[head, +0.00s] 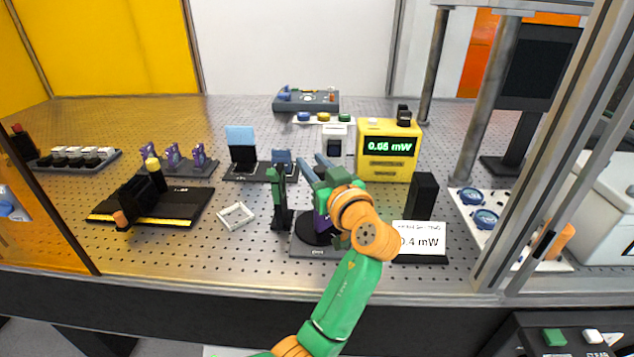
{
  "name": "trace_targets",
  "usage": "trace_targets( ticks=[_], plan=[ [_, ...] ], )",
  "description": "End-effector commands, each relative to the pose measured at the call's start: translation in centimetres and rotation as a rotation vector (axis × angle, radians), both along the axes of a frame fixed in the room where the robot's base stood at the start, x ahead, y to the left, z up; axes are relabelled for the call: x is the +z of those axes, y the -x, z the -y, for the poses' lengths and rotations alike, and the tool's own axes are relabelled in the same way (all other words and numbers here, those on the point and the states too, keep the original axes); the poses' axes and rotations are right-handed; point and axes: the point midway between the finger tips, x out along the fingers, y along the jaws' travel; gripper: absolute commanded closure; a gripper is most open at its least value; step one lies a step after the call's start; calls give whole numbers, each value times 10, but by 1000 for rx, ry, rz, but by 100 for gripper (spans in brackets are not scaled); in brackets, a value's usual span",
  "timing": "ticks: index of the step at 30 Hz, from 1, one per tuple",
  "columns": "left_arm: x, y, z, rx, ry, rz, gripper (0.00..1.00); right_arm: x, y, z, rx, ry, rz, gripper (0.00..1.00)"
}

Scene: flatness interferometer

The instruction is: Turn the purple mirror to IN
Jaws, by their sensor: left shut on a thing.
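The purple mirror (320,222) stands on a round black turntable (309,234) on a dark base plate near the front middle of the bench. My left gripper (326,198) comes down over it from the front right and is shut on it. The gripper and wrist hide most of the mirror, so its facing and any IN mark cannot be made out. My right gripper is not in view.
A black and green post (279,205) stands close left of the mirror. A black block (422,196) and a "0.4 mW" card (419,238) stand to the right. Behind is a yellow meter (387,150) that seems to read 0.05 mW. A white frame (236,216) lies left.

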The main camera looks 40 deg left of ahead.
Motion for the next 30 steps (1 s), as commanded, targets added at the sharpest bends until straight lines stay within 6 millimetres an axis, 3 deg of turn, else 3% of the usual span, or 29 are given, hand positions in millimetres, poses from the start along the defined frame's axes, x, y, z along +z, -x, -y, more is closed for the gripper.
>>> trace_targets(
  ticks=[1, 9, 30],
  plan=[
    [-7, 0, 0, 24, 3, 1, 100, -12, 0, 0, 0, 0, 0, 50],
    [-3, 4, -2, 129, 1, -2, 100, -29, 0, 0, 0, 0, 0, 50],
    [0, 5, -3, 161, 1, 0, 100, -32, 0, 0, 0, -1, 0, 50]
  ],
)
